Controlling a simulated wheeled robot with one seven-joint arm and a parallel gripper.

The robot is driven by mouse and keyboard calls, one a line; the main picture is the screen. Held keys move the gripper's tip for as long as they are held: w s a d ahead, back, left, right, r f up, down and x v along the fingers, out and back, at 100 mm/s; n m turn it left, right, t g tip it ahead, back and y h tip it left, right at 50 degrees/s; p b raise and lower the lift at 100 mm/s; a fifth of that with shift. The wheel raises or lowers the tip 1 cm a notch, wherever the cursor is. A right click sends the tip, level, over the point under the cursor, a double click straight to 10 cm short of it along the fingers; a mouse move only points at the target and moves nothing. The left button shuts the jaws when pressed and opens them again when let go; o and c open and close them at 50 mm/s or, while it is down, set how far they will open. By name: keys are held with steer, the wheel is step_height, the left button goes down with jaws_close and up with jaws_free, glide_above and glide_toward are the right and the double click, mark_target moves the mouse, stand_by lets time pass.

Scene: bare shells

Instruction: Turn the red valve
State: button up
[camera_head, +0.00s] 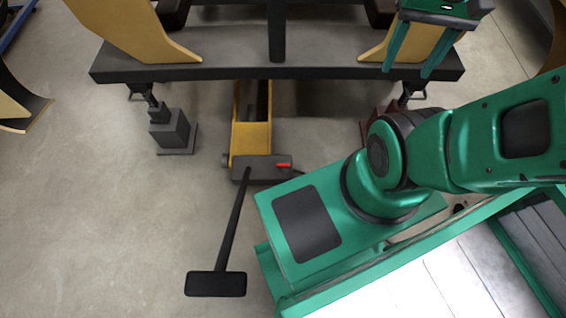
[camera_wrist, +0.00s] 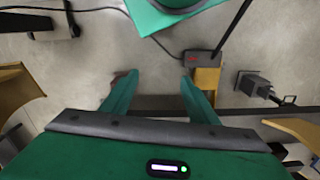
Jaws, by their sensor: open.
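The red valve is a small red handle (camera_head: 284,165) on top of a dark block (camera_head: 258,172) at the end of a yellow floor jack, near the middle of the head view. In the wrist view a small red spot, the valve (camera_wrist: 190,58), shows at the left edge of the dark block. My gripper (camera_head: 407,73) is at the upper right of the head view, in front of a dark beam, well apart from the valve. In the wrist view its two green fingers (camera_wrist: 158,77) are spread with nothing between them.
A long black lever (camera_head: 233,222) with a crossbar runs from the block toward the lower left. A dark beam (camera_head: 275,68) with yellow curved pieces crosses above the jack. A dark stand (camera_head: 173,133) is left of it. The concrete floor (camera_head: 90,220) at left is clear.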

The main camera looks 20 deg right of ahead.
steer(key=shift+o, duration=1.3)
steer(key=shift+d+r, duration=0.1)
steer(key=shift+d, duration=0.05)
steer(key=w+d+f+n+h, duration=0.1)
steer(key=w+f, duration=0.7)
steer(key=w, duration=0.3)
steer(key=w+d+f+h, duration=0.1)
steer(key=w+f, duration=0.7)
steer(key=w, duration=0.2)
steer(key=w+a+f+n, duration=0.1)
steer(key=w+a+f, duration=0.25)
steer(key=f, duration=0.55)
steer(key=w+a+f, duration=0.2)
steer(key=w+f, duration=0.2)
steer(key=f, duration=0.5)
steer(key=y, duration=0.2)
glide_toward(283, 165)
step_height(283, 165, down, 9)
steer(key=shift+r, duration=0.1)
